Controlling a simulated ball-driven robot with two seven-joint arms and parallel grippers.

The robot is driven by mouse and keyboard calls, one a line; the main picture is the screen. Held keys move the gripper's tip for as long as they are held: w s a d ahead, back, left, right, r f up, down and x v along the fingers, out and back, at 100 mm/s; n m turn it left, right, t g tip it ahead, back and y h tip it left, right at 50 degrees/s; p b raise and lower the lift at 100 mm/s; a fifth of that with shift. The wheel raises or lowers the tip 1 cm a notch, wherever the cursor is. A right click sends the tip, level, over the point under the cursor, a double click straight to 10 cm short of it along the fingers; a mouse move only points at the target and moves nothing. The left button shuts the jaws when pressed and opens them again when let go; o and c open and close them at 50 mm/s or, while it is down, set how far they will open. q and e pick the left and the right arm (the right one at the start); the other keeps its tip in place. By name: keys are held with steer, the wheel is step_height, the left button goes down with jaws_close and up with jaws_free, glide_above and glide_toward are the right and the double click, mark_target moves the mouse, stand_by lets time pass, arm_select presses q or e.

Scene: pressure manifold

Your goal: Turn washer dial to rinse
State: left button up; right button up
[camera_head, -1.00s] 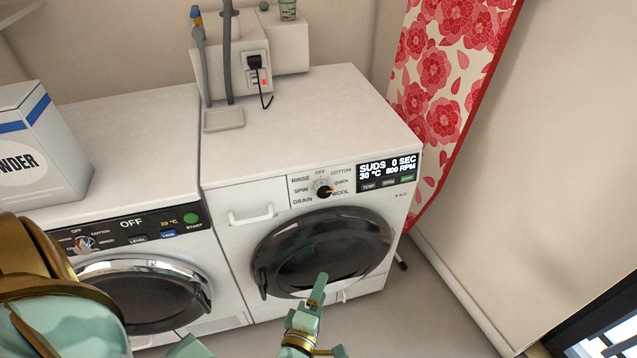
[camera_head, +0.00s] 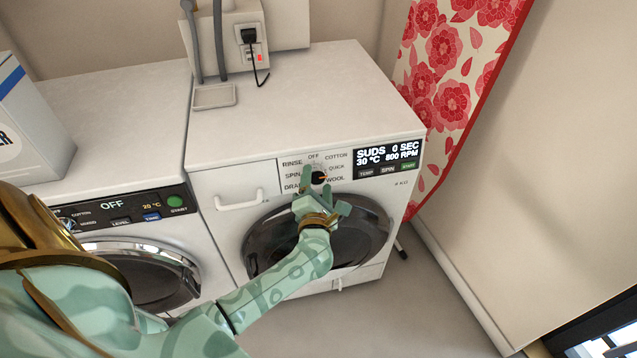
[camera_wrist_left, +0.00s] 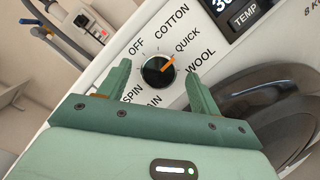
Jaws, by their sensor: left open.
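The washer (camera_head: 290,110) is the white machine on the right, its display (camera_head: 388,156) reading SUDS, 0 SEC, 30 °C, 800 RPM. Its black dial (camera_head: 318,178) has an orange pointer on the Quick and Wool side; I cannot tell exactly which label it meets. The RINSE label (camera_head: 292,163) is at the dial's upper left. My left gripper (camera_head: 322,192) is in front of the panel, open. In the left wrist view, the dial (camera_wrist_left: 158,70) shows between the open fingers (camera_wrist_left: 158,78); contact is not clear. My right gripper is not in view.
A second machine (camera_head: 120,215) with its own dial stands left of the washer, with a powder box (camera_head: 40,130) on top. A detergent drawer handle (camera_head: 240,200) is left of the washer dial. A floral board (camera_head: 455,80) leans at the right. The floor (camera_head: 400,310) in front is clear.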

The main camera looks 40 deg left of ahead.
arm_select(q)
steer(key=shift+w+a, duration=0.25)
steer(key=shift+w, duration=0.15)
steer(key=c, duration=1)
